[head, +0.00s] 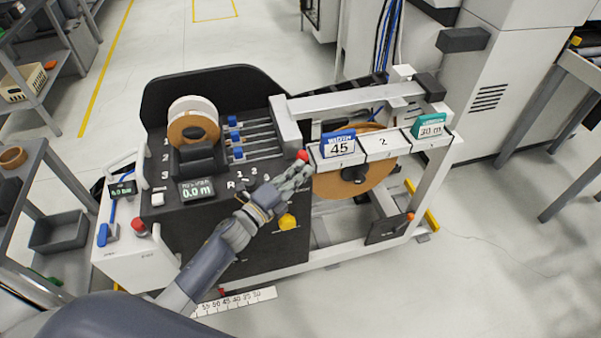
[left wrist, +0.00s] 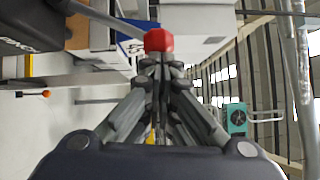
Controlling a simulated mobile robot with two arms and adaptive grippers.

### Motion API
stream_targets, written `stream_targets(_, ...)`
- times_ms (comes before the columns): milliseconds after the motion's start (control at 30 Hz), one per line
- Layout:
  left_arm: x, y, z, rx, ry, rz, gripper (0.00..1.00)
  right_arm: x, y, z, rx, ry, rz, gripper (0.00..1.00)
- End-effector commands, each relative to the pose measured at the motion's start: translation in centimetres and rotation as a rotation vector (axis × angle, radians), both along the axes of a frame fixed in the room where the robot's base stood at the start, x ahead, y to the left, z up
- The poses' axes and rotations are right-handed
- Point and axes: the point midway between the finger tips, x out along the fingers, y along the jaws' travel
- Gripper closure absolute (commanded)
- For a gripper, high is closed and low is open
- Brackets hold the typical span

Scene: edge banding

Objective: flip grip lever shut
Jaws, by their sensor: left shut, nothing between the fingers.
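A red knob (head: 302,155) shows at the front right corner of the black machine top, right at the tips of my left gripper (head: 298,170). In the left wrist view the red knob (left wrist: 159,40) sits at the end of a grey rod, just beyond the closed fingertips (left wrist: 159,64). The fingers are together with nothing between them. I cannot tell whether they touch the knob. The rod's far end is hidden at the edge of that view. My right gripper is not in view.
A brown coil (head: 355,178) hangs below. Blue-ended rods (head: 236,137) and a tape roll (head: 193,122) are on the black top.

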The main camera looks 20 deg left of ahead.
Motion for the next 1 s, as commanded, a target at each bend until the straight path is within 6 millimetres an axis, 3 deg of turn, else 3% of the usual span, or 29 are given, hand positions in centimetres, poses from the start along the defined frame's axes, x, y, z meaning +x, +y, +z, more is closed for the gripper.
stream_targets(333, 1.1, 0.8, 1.8, -0.054, 0.087, -0.001, 1.0, 0.0, 0.1, 3.0, 0.002, 0.0, -0.001, 1.0)
stream_targets(533, 2.8, 1.9, 3.0, -0.107, 0.162, 0.003, 1.0, 0.0, 0.1, 5.1, 0.001, 0.0, 0.0, 1.0)
stream_targets(1000, 8.0, 5.4, 4.1, -0.105, 0.158, 0.001, 1.0, 0.0, -0.2, 3.3, -0.002, 0.001, 0.001, 1.0)
